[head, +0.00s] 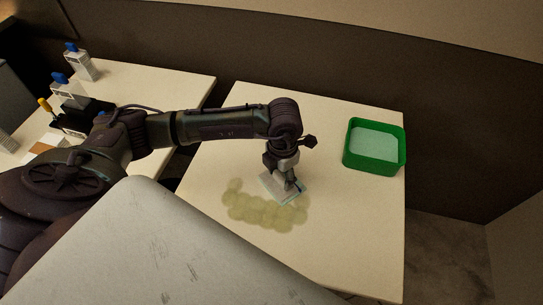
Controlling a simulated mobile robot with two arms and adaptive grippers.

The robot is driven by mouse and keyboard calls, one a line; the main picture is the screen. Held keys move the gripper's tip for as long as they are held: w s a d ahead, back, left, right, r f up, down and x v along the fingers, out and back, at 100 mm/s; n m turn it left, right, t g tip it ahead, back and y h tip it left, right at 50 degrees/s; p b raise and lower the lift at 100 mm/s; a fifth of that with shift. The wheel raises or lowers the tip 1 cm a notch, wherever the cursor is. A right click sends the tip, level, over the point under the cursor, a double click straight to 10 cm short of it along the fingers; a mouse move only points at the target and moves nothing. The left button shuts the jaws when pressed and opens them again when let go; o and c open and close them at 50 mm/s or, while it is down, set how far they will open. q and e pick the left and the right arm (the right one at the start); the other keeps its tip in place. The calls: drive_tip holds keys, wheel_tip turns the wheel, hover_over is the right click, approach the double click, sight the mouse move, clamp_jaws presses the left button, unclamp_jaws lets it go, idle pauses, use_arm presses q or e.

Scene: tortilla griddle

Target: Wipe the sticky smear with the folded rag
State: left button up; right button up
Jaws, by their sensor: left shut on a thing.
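The sticky smear (265,211) is a yellow-green blotchy patch on the near middle of the cream table (345,225). My left gripper (290,188) points down at the smear's far edge. It is shut on the folded rag (272,186), a pale flat piece with a light teal edge. The rag lies low, at or just above the table top, and seems to cover part of the smear. The gripper hides part of the rag. My right gripper is not in view.
A green bin (375,147) with a pale teal content stands at the table's far right. A second table (140,82) at the left holds blue-capped bottles (79,62), a black holder and a yellow-handled tool (45,105). A gap separates the tables.

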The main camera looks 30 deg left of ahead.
sight(304, 188)
use_arm(q)
drive_tip(key=shift+w+d, duration=0.25)
drive_tip(key=shift+d, duration=0.5)
drive_tip(key=shift+w+d+f+b, duration=0.1)
drive_tip(key=shift+w+d+b, duration=0.15)
drive_tip(key=shift+d, duration=0.45)
drive_tip(key=shift+w+d+r+b, duration=0.15)
drive_tip(key=shift+d+b, duration=0.1)
drive_tip(key=shift+d, duration=0.5)
drive_tip(key=shift+w+d+f+b, duration=0.15)
drive_tip(key=shift+w+d+b, duration=0.1)
drive_tip(key=shift+d, duration=0.65)
drive_tip(key=shift+w+d, duration=0.2)
drive_tip(key=shift+d, duration=0.5)
drive_tip(key=shift+s+a, duration=0.45)
drive_tip(key=shift+a, duration=0.3)
drive_tip(key=shift+s+a, duration=0.5)
drive_tip(key=shift+a, duration=0.2)
drive_tip(key=shift+s+a, duration=0.45)
drive_tip(key=shift+a, duration=0.3)
